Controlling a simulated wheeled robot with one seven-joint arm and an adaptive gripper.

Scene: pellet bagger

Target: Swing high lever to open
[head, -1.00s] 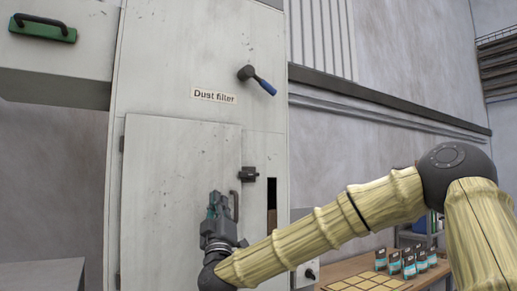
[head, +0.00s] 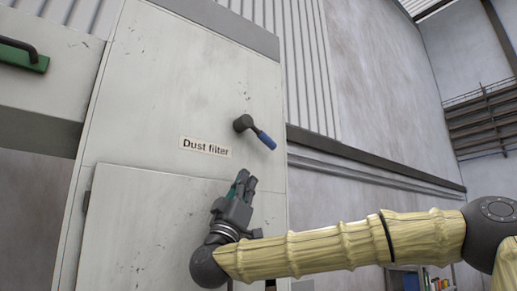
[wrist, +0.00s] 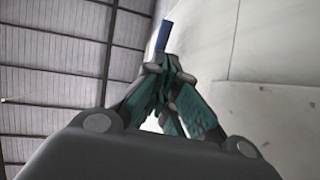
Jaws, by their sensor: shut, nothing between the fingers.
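The high lever (head: 257,134) is on the upper cabinet front, right of the "Dust filter" label (head: 205,147). It has a dark round hub and a blue grip that slants down to the right. My gripper (head: 245,178) is below the lever and a little to its left, pointing up, apart from it in the head view. Its fingers are shut and hold nothing. In the wrist view the shut fingertips (wrist: 162,65) point up toward the blue grip (wrist: 163,36), which shows just beyond them. The gap between them is hard to judge.
The pale cabinet (head: 130,120) has a lower door panel (head: 140,235) behind my gripper. A green plate with a dark handle (head: 22,55) is at the far left. A dark rail (head: 375,160) runs along the wall at right. The space right of the lever looks free.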

